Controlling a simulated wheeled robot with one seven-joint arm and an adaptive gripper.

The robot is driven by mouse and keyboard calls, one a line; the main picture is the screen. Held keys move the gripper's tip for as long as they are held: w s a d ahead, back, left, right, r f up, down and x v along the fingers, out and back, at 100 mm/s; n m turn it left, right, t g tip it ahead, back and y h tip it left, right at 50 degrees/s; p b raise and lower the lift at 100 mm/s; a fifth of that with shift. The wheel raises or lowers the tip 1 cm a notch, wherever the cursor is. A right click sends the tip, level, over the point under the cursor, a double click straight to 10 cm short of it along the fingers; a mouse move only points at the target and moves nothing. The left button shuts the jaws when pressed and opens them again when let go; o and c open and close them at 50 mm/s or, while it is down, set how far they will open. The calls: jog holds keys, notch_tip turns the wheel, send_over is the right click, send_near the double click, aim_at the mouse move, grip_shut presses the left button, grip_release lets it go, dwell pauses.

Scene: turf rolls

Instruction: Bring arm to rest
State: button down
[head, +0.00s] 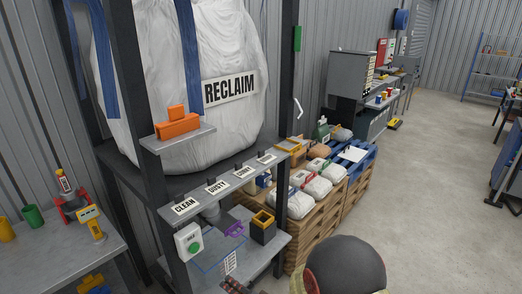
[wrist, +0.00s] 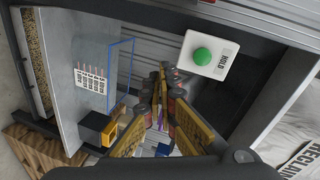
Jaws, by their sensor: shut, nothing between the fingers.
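My gripper (wrist: 165,82) shows in the wrist view with its two yellow-padded fingers drawn together at the tips. It is shut and empty. A purple thing (head: 234,229) lies on the lower shelf in the head view.
A steel frame holds a white RECLAIM bag (head: 205,60) above a shelf (head: 222,187) with label cards. A black and yellow bin (head: 263,227) stands on the lower shelf. Pallets with sacks (head: 316,186) are to the right. Open floor (head: 440,170) lies at the far right.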

jog(key=s+d+f+n+g+h, duration=0.2)
jog(key=d+f+h, duration=0.2)
jog(key=f, duration=0.4)
jog(key=s+d+n+g+h, duration=0.2)
jog(key=d+n+h, duration=0.15)
jog(key=d, duration=0.55)
jog(key=s+d+r+n+g+h, duration=0.2)
jog(key=s+d+r+g+h, duration=0.2)
jog(key=s+d+r, duration=0.6)
jog(key=s+d+r+t, duration=0.1)
jog(key=s+r, duration=0.3)
jog(key=r, duration=0.4)
jog(key=s+d+r+m+t, duration=0.1)
jog(key=s+d+r, duration=0.2)
jog(key=r, duration=0.5)
jog(key=s+d+r+m+t, duration=0.1)
jog(key=s+d+r, duration=0.2)
jog(key=r, duration=0.5)
jog(key=shift+s+d+r, duration=0.15)
jog(key=shift+s+r, duration=0.1)
jog(key=shift+s, duration=0.6)
jog(key=c, duration=2.6)
grip_release()
